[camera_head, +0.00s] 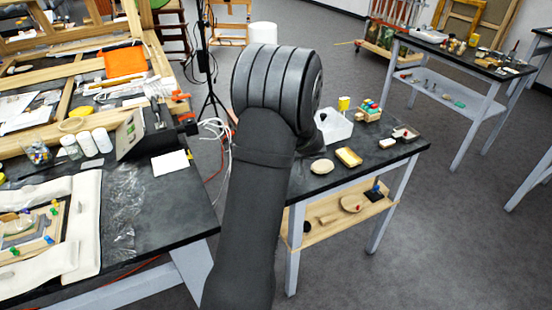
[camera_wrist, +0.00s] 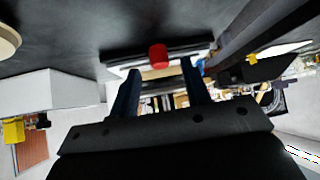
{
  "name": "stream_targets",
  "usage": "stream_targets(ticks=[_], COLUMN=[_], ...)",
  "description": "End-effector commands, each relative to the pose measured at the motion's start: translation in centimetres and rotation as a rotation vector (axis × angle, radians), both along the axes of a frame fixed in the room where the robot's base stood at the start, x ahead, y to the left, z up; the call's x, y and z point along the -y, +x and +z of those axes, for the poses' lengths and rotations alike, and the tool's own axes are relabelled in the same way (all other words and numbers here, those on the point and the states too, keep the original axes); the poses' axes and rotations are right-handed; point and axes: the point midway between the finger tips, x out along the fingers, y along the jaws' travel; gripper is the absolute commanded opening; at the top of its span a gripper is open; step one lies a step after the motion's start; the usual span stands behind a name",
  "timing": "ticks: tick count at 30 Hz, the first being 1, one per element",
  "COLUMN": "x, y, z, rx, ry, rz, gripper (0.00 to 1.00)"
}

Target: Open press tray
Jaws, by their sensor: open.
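In the wrist view, a flat grey-and-white piece with a red knob (camera_wrist: 158,56) lies on the dark tabletop. It looks like the press tray (camera_wrist: 122,71), though I cannot make out the rest of the press. My gripper (camera_wrist: 160,69) is open, its two dark blue fingers apart on either side of the knob's line. The knob appears just beyond the fingertips; I cannot tell whether anything touches. Nothing is held. In the head view my own arm hides the gripper and the tray.
A cluttered bench (camera_head: 180,205) is at left.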

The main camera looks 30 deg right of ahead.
Motion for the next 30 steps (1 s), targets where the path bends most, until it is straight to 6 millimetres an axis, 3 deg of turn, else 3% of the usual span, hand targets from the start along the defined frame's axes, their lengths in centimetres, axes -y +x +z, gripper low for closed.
stream_targets(ticks=[6, 16, 17, 23, 30], x=[-0.2, -0.3, -0.3, -0.3, -0.2], y=[1.5, 1.8, 1.8, 1.8, 1.2], z=[-1.6, -1.8, -1.8, -1.8, -1.7], rx=[0.000, 0.000, 0.000, 0.000, 0.000], ry=[0.001, -0.001, -0.001, 0.000, 0.000], rz=[-0.001, -0.001, -0.001, 0.000, -0.001], gripper=[0.43, 0.43, 0.41, 0.02, 0.00])
